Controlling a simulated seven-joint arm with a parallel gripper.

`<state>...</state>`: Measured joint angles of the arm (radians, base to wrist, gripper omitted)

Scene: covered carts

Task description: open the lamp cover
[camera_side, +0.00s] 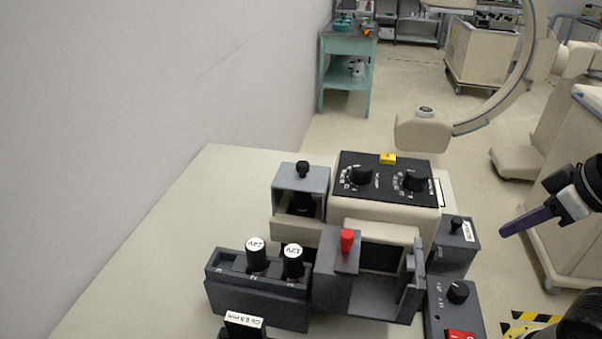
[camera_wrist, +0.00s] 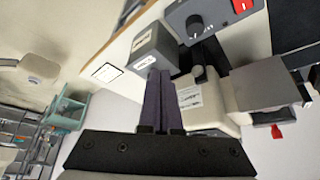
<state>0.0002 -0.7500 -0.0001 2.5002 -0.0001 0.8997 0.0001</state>
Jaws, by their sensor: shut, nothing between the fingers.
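My gripper (camera_side: 503,233) with purple fingers is shut and empty, in the air to the right of the apparatus in the side view. Its closed fingertips (camera_wrist: 160,73) show in the wrist view, appearing over the lower edge of a small labelled grey box (camera_wrist: 153,48). That box (camera_side: 456,246) has a black knob on top. I cannot tell which part is the lamp cover. Candidates are the grey lid with a black knob (camera_side: 301,178), the grey housing with a red knob (camera_side: 339,262), and this small box, whose label is too small to read.
A black dial panel (camera_side: 387,181) stands at the back and a grey block with two black plugs (camera_side: 258,296) at front left. A control box (camera_side: 453,306) with a knob and red switch is at front right. A wall (camera_side: 160,80) stands left; open space lies around my gripper.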

